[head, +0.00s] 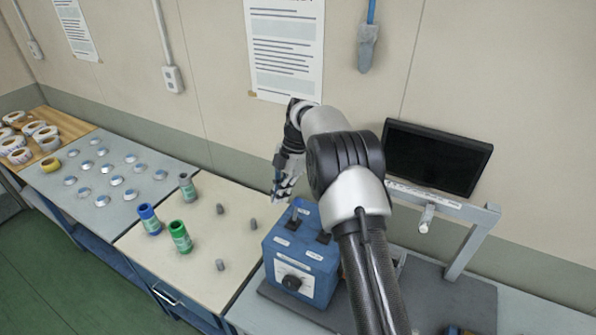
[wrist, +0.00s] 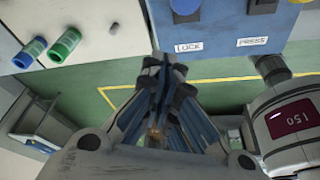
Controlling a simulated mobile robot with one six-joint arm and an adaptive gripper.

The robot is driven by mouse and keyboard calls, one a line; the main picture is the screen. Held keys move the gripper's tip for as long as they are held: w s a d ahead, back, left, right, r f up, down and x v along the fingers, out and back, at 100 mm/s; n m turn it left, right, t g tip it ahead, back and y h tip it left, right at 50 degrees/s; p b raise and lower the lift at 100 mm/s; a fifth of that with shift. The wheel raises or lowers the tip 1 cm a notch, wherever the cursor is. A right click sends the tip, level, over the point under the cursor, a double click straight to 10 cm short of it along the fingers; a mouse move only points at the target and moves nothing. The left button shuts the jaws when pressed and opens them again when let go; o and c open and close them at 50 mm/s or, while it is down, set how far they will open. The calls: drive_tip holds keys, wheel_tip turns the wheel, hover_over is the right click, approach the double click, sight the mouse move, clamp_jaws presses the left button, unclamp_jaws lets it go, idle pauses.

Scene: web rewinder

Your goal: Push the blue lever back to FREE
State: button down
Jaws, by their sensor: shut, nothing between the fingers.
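The blue control box (head: 300,262) stands on the bench in the head view, and its top also shows along the upper edge of the wrist view (wrist: 215,25). The blue lever (head: 297,208) rises from the box top; in the wrist view its blue handle (wrist: 185,7) is above the LOCK label (wrist: 188,47). I cannot read a FREE label. My gripper (head: 281,190) is shut and empty, pointing down just above and left of the lever in the head view. In the wrist view the closed fingertips (wrist: 164,65) are below the LOCK label. I cannot tell whether they touch anything.
A PRESS label (wrist: 252,41) sits beside LOCK. Blue and green cylinders (head: 180,237) and several small grey pegs stand on the cream bench left of the box. A grey frame (head: 470,240) and dark monitor (head: 435,158) are to the right. The wall is close behind.

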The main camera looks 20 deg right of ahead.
drive_tip(key=w+d+r+p, duration=0.3)
drive_tip(key=d+r+p, duration=0.2)
drive_tip(key=r+p, duration=0.1)
drive_tip(key=shift+w+d+r+p, duration=0.15)
drive_tip(key=shift+w+r+p, duration=0.15)
drive_tip(key=shift+p, duration=0.35)
drive_tip(key=shift+w+d+f, duration=0.1)
drive_tip(key=shift+w, duration=0.05)
